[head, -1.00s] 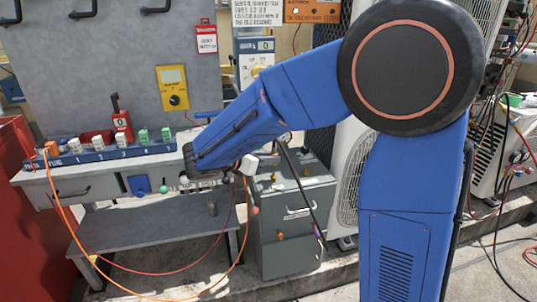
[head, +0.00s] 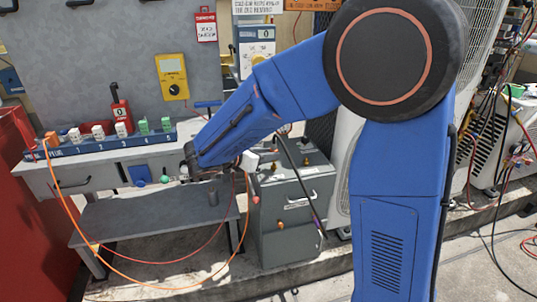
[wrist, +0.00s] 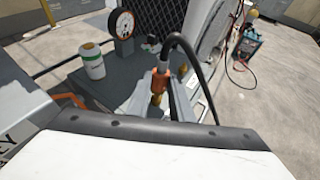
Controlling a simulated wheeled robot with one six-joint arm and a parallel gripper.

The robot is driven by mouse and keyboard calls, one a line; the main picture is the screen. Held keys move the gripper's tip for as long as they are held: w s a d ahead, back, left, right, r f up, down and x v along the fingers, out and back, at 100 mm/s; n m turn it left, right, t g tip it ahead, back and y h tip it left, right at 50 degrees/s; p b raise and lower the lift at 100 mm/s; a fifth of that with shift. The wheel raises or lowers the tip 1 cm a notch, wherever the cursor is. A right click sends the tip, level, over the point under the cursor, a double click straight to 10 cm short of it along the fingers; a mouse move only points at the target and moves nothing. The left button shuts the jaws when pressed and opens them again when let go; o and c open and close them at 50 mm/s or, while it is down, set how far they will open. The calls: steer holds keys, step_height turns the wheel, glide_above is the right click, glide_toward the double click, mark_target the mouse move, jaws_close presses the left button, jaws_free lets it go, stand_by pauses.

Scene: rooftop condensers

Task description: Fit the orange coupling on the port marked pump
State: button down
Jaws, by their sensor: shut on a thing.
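In the wrist view my gripper (wrist: 161,96) has its two pale grey fingers closed on the orange coupling (wrist: 160,81). A black hose (wrist: 188,47) arches up from the coupling and drops to the right. A brass-coloured piece (wrist: 156,99) shows just below the coupling; I cannot tell whether they touch. In the head view the end of my arm is near the grey cabinet (head: 290,215), and the black hose (head: 300,185) hangs in front of that cabinet. The coupling is not clear there. I cannot read any port marked pump.
A round gauge (wrist: 122,23) and a white bottle with a green band (wrist: 92,61) stand beyond the gripper. Another orange fitting (wrist: 70,100) is at the left. In the head view a bench (head: 85,165) holds a blue plug rack (head: 75,149), and an orange hose (head: 75,215) loops below.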

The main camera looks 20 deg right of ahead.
steer(key=shift+f, duration=1.3)
stand_by(1.7)
steer(key=c, duration=1.5)
jaws_free()
steer(key=shift+r, duration=3.8)
